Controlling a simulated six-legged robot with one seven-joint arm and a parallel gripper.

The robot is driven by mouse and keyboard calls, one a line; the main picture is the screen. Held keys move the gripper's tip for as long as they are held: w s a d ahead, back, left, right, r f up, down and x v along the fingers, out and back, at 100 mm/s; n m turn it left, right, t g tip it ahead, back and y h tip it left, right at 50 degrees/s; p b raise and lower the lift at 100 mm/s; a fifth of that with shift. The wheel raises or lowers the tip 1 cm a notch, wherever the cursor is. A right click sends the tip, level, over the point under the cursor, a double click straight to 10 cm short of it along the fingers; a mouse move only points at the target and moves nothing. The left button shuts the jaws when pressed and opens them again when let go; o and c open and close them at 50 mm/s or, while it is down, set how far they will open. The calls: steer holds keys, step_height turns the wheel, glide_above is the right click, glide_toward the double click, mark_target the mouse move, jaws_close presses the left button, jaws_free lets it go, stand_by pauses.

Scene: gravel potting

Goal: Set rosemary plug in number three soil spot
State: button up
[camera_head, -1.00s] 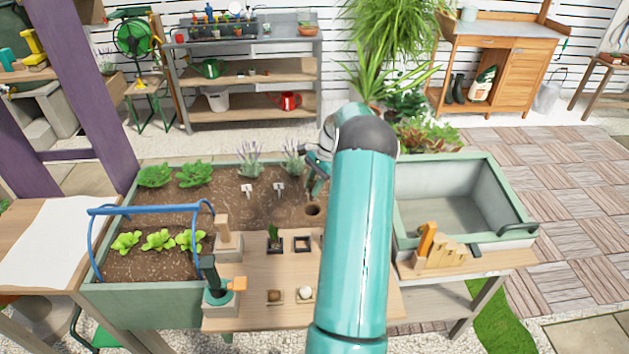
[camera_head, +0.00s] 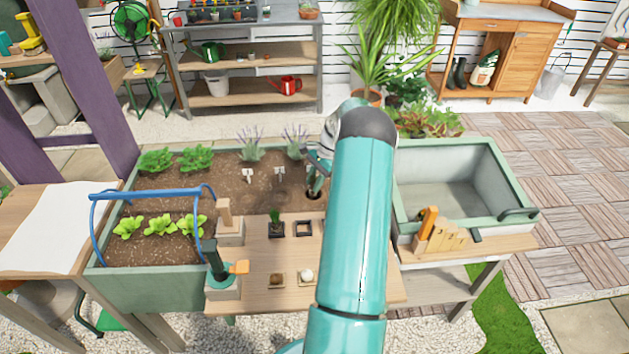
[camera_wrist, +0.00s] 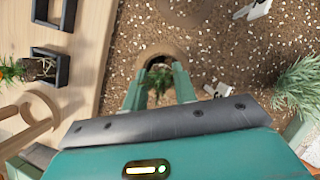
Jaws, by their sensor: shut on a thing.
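My gripper (camera_wrist: 156,88) is shut on a rosemary plug (camera_wrist: 159,80), whose green needles show between the two fingers in the wrist view. The fingers point at a round dark hole (camera_wrist: 158,52) in the brown soil. The plug overlaps the near part of the hole; how deep it sits is hidden. In the head view, my gripper (camera_head: 317,182) is just above the hole (camera_head: 313,196), at the bed's right side. Two white markers (camera_head: 248,175) (camera_head: 280,171) stand in the soil to the left; their numbers are not readable.
Lavender plants (camera_head: 250,147) grow at the back of the bed, one close to my gripper in the wrist view (camera_wrist: 299,88). The wooden ledge (camera_head: 255,255) carries two black square frames, one empty (camera_head: 304,229). A grey basin (camera_head: 450,190) stands right.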

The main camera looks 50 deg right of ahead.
steer(key=shift+f, duration=1.2)
stand_by(0.4)
steer(key=o, duration=1.3)
steer(key=shift+r, duration=4.55)
